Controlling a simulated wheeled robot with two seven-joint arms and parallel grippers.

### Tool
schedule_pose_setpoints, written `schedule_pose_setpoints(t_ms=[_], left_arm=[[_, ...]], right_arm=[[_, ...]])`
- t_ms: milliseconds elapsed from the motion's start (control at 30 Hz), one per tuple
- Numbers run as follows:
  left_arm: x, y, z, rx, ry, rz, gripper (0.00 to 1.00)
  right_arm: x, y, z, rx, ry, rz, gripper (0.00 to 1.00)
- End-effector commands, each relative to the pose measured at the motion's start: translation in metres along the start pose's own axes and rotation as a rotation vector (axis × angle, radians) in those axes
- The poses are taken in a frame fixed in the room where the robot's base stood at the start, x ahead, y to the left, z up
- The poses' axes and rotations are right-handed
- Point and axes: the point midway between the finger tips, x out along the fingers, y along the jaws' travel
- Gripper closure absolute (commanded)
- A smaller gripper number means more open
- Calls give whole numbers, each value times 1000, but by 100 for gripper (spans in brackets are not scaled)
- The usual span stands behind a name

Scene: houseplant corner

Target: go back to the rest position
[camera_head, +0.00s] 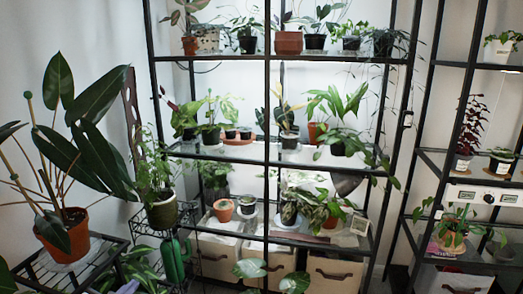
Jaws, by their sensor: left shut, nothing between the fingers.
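I cannot make out either of my grippers in the head view. No arm of mine shows clearly in front of the plants. The view is filled by a tall black metal shelf (266,160) with potted plants, seen from the front.
A large-leaved plant in a terracotta pot (67,236) stands on a black wire stand at the left. Next to it is a bushy plant in a dark pot (162,211). Storage boxes (333,273) sit under the middle shelf. A second rack (433,155) stands at the right.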

Motion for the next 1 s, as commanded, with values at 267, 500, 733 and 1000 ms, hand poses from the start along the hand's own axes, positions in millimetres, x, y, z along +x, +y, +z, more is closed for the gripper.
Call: schedule_pose_setpoints(t_ms=[267,500,733,1000], left_arm=[[-98,172,99,-146,-143,236,100],[-200,262,141,-299,-265,355,100],[-238,286,150,-360,-311,383,100],[-238,287,150,-360,-312,384,100]], right_arm=[[0,0,-1,0,1,0,74],[0,0,-1,0,1,1,74],[0,0,-1,0,1,1,74],[0,1,-1,0,1,1,74]])
